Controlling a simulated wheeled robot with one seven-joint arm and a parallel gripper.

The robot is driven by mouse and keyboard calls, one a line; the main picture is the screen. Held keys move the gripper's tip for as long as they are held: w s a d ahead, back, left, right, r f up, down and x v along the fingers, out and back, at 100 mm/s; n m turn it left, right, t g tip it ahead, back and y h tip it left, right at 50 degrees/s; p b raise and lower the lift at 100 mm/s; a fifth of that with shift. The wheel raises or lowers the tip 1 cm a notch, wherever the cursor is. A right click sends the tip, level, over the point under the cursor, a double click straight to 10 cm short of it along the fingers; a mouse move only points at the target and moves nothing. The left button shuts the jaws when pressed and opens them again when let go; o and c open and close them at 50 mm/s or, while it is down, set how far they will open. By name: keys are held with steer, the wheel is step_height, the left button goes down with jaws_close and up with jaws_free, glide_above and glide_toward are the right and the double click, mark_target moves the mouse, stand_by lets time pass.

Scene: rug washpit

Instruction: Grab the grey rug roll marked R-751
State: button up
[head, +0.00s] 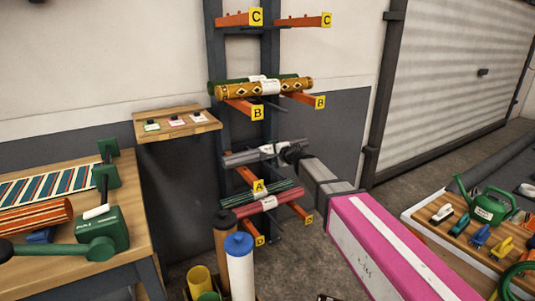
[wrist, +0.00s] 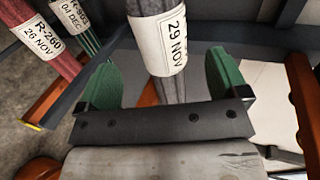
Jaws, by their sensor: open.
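A grey rug roll (head: 240,158) with a white label lies on the rack's level above the tag A in the head view. In the wrist view the grey roll (wrist: 173,88) runs up the middle; its label (wrist: 162,38) reads 29 NOV, and its number is out of view. My gripper (wrist: 160,80) is open. Its two green fingers stand on either side of the roll, with a gap at each side. In the head view my gripper (head: 290,154) is at the roll's right part and hides some of it.
Below lie a green striped roll (head: 275,192) and a red roll (head: 243,210); the wrist view shows the red one (wrist: 45,52) labelled R-260. Orange rack arms (wrist: 300,95) are close by. Patterned rolls (head: 237,90) lie on level B above. Upright rolls (head: 239,265) stand in front.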

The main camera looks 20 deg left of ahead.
mark_target(271, 152)
steer(key=x, duration=0.3)
steer(key=shift+f, duration=0.1)
steer(key=x, duration=0.5)
steer(key=shift+w+d, duration=0.15)
steer(key=shift+w, duration=0.2)
steer(key=c, duration=1.3)
